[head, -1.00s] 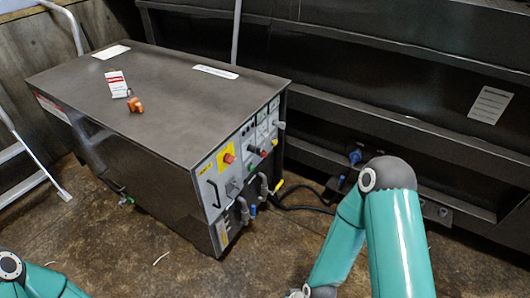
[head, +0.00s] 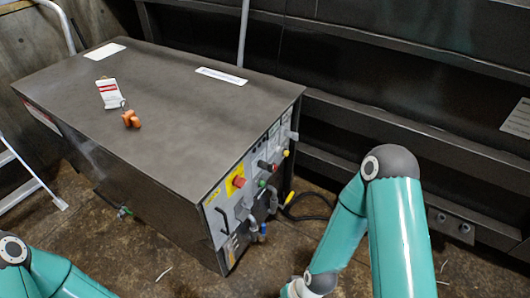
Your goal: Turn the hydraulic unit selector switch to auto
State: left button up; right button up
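The hydraulic unit (head: 170,110) is a dark metal cabinet in the middle of the head view. Its grey control panel (head: 228,202) faces right and is seen at a steep angle. My teal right arm stands right of the panel and my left arm is at the bottom left. Both grippers are outside the view.
An orange padlock with a red-and-white tag (head: 131,119) lies on the cabinet top. A ladder (head: 22,175) stands at the left. A dark ribbed metal wall (head: 400,90) runs behind. Hoses and a black cable (head: 308,208) lie beside the panel. Open floor lies in front.

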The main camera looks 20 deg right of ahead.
aim_at(266, 167)
jog(key=i, duration=0.95)
